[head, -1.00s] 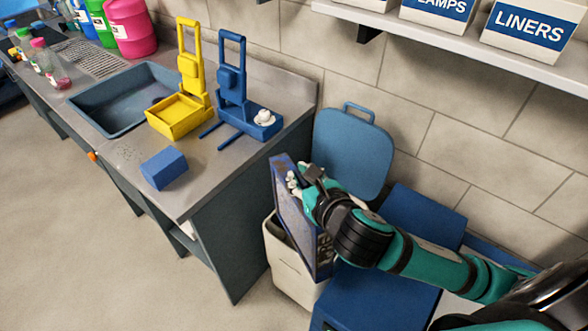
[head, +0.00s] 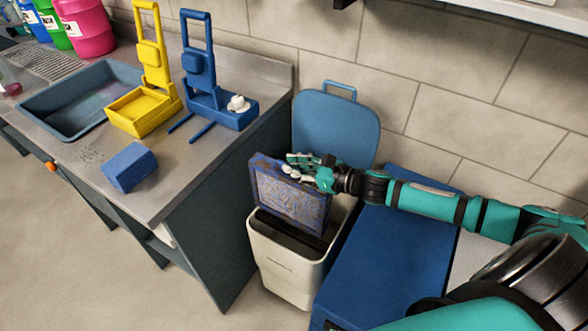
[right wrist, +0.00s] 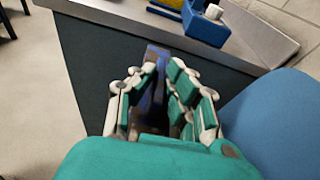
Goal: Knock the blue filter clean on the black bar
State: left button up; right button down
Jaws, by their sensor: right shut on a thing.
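The blue filter (head: 290,195) is a flat framed panel with a grey-brown, dirty-looking face toward the head camera. My right gripper (head: 312,170) is shut on its upper right edge and holds it roughly upright over the open pale bin (head: 285,278). In the right wrist view, the filter (right wrist: 154,75) shows as a dark blue strip between the fingers (right wrist: 158,95). A black bar (head: 292,233) shows along the bin's mouth, just below the filter's lower edge. I cannot tell whether they touch. My left gripper is not in view.
A blue lid (head: 335,128) stands raised behind the bin. A blue box (head: 385,265) stands right of it. The counter (head: 185,185) at left holds a blue block (head: 129,167), a yellow tray tool (head: 143,110) and a blue stand (head: 220,108).

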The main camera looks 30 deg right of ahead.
aim_at(294, 180)
jog(key=shift+f+b, duration=0.35)
jog(key=shift+f, duration=0.1)
jog(key=shift+f+b, duration=1.75)
jog(key=shift+f, duration=0.6)
jog(key=shift+f+b, duration=1.15)
jog(key=shift+f, duration=0.1)
jog(key=shift+r+p, duration=1.2)
jog(key=shift+r, duration=0.25)
jog(key=shift+f, duration=0.15)
jog(key=shift+r, duration=0.2)
jog(key=shift+f, duration=0.15)
